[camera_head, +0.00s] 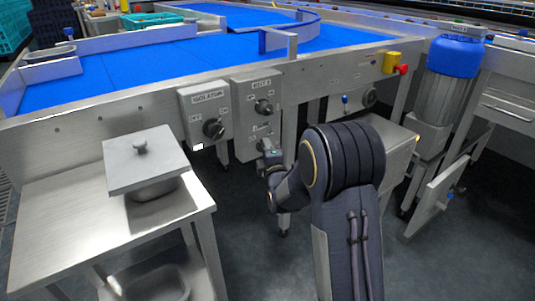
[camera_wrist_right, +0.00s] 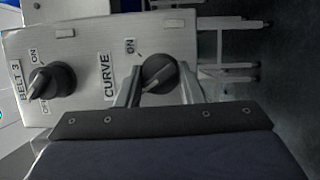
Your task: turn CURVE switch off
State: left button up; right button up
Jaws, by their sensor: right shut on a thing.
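The CURVE switch is a black rotary knob (camera_wrist_right: 160,73) on a grey panel, beside its CURVE label (camera_wrist_right: 108,76) in the right wrist view. My right gripper (camera_wrist_right: 162,86) has a finger on either side of this knob and is shut on it. An ON label (camera_wrist_right: 131,46) shows near the knob; its OFF mark is hidden. A light line crosses the knob at a slant, and I cannot tell which setting it marks. In the head view my right gripper (camera_head: 266,147) is at the lower part of the panel (camera_head: 249,87), covering the knob. My left gripper is not in view.
A BELT knob (camera_wrist_right: 52,81) sits on the same panel, above CURVE in the head view. The ISOLATOR box (camera_head: 205,112) is just left. A steel side table (camera_head: 60,205) with a lidded container stands at left. A blue conveyor (camera_head: 150,65) runs behind.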

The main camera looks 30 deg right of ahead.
jog(key=shift+f+n+b, duration=0.1)
jog(key=shift+n+b, duration=0.25)
jog(key=shift+n, duration=0.55)
jog(key=shift+t, duration=0.3)
jog(key=o, duration=1)
jog(key=shift+s, duration=0.1)
jog(key=p+v, duration=0.1)
jog(key=v, duration=0.6)
jog(key=shift+s+a+p, duration=0.15)
jog(key=shift+s+p, duration=0.1)
jog(key=shift+p, duration=0.15)
